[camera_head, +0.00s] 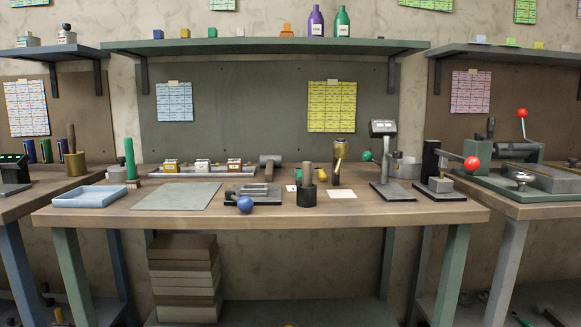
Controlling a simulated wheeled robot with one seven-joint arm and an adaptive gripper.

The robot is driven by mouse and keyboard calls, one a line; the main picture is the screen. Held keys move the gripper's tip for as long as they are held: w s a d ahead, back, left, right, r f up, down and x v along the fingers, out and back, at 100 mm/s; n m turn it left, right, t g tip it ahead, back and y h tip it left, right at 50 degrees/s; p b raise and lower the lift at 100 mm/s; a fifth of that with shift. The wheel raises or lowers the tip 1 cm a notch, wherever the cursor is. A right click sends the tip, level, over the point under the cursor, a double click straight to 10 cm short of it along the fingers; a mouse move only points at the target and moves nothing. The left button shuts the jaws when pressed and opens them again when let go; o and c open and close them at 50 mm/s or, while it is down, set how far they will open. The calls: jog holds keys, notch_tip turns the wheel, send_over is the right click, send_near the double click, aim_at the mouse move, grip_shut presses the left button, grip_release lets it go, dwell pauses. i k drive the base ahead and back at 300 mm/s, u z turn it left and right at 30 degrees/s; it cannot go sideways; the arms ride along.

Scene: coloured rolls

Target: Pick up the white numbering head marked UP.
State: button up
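Several small numbering heads with pale label faces stand in a row on a long grey rack at the back of the middle workbench (110,216). The middle one looks white (202,164). The left one (171,165) shows yellowish and the right one (234,165) brownish-red. Their markings are too small to read, so I cannot tell which says UP. My gripper is not in view.
A blue tray (90,196) and grey-green mat (176,196) lie in front of the rack. A green-handled stamp (130,158) stands left. A mallet (270,168), a dark pot (306,193) and a blue-knobbed fixture (245,204) stand right.

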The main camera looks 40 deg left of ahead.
aim_at(201, 165)
jog(key=z, duration=1.2)
jog(key=k, duration=2.45)
jog(key=u, duration=1.85)
jog(key=i, duration=0.5)
jog(key=u, duration=0.1)
